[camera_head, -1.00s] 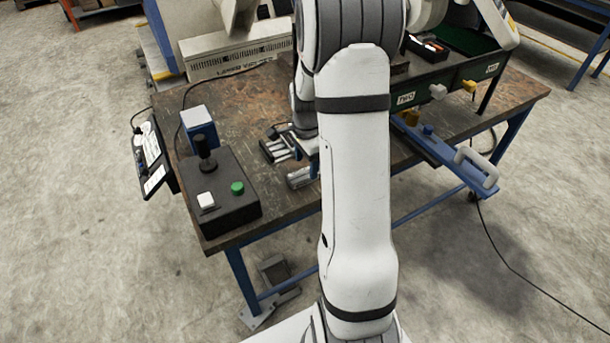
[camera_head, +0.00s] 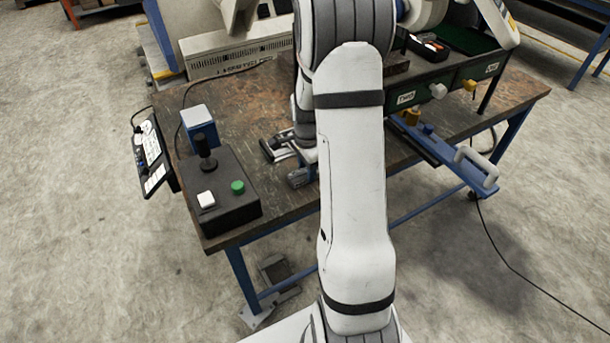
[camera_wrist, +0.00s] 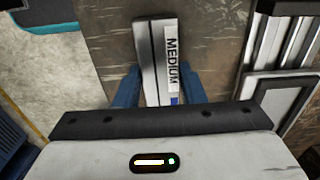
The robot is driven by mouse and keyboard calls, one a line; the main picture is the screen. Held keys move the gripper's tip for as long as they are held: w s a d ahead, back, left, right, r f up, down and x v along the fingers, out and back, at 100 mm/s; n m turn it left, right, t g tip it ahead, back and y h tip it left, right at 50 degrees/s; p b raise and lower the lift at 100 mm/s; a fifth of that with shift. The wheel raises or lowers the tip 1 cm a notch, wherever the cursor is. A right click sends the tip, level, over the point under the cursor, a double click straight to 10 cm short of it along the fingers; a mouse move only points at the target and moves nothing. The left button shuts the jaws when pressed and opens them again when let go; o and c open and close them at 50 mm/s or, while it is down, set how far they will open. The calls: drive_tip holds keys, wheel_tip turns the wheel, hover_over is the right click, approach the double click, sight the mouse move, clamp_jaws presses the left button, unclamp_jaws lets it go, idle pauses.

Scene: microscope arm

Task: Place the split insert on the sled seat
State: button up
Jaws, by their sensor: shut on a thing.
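A silver metal block with a dark slit along its length and a white MEDIUM label (camera_wrist: 150,60) lies between the blue fingers of my gripper (camera_wrist: 157,86) in the wrist view. I take this block to be the split insert. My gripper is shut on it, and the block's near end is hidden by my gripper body. In the head view my arm hides most of the gripper, which is over the worktable near its front edge. I cannot tell for certain which part is the sled seat.
Silver bars in a dark frame (camera_wrist: 275,85) are at the right of the wrist view. A black control box (camera_head: 220,190) with a joystick stands left on the worktable (camera_head: 240,110). A blue rail with a grey handle (camera_head: 475,167) juts out on the right. Green drawers (camera_head: 440,90) stand behind.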

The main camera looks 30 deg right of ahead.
clamp_jaws()
drive_tip(key=shift+r, duration=0.15)
